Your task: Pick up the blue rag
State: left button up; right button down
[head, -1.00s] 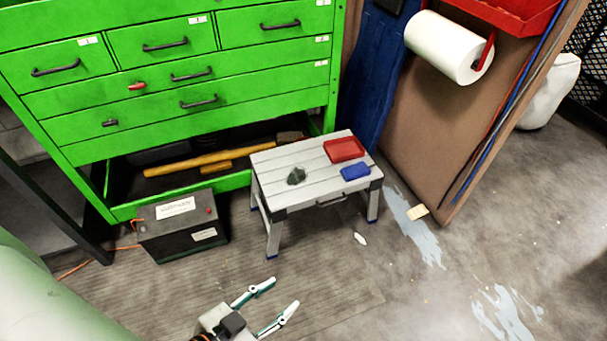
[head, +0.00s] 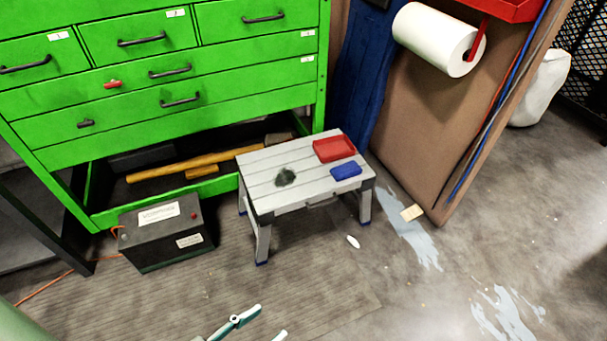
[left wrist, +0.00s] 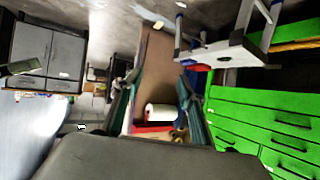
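The blue rag (head: 346,170) is a small folded blue piece on the right front part of a light grey step stool's top (head: 262,196). It lies close to a shallow red tray (head: 334,148). My left gripper (head: 269,321) shows at the bottom edge of the head view, in front of the stool and apart from the rag. Its two fingers are spread, with nothing between them. The left wrist view also shows the open fingers (left wrist: 160,82), with the stool (left wrist: 222,50) tilted at the top right. My right gripper is in neither view.
A dark crumpled lump (head: 286,176) sits on the stool. A black battery (head: 165,232) stands left of it on the floor, before a green drawer cabinet (head: 60,125). A brown panel with a paper roll (head: 440,40) stands behind right. The floor at right is mostly open.

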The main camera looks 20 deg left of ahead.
aim_at(350, 169)
jog(key=i+l+u, duration=0.2)
jog(key=i+l, duration=0.25)
jog(key=i, duration=0.15)
jog(key=i+l+u, duration=0.1)
jog(key=i, duration=0.4)
jog(key=i+l, duration=0.35)
jog(key=i, duration=0.15)
jog(key=j+u, duration=0.05)
